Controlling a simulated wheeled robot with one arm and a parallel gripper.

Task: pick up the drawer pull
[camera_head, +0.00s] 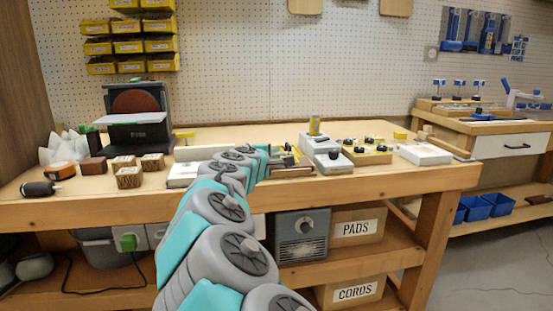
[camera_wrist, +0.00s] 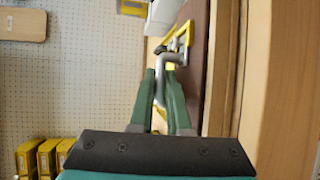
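In the wrist view, a bent grey metal piece that looks like the drawer pull (camera_wrist: 164,62) runs between the green fingertips of my gripper (camera_wrist: 160,82). The fingers are close together, with the metal filling the narrow gap, so the gripper appears shut on it. Its far end lies near a yellow bracket-like piece (camera_wrist: 180,38) beside a dark brown surface. I cannot tell whether the pull touches that surface. In the head view, my gripper (camera_head: 284,160) is low over the middle of the bench; my arm hides part of the area and the pull is not clear there.
Right of my gripper on the bench (camera_head: 400,181) are grey blocks (camera_head: 333,163), a board with black knobs (camera_head: 367,157) and a white box (camera_head: 425,154). Wooden blocks (camera_head: 129,177) and a sander (camera_head: 137,118) stand at the left. The front right of the bench is clear.

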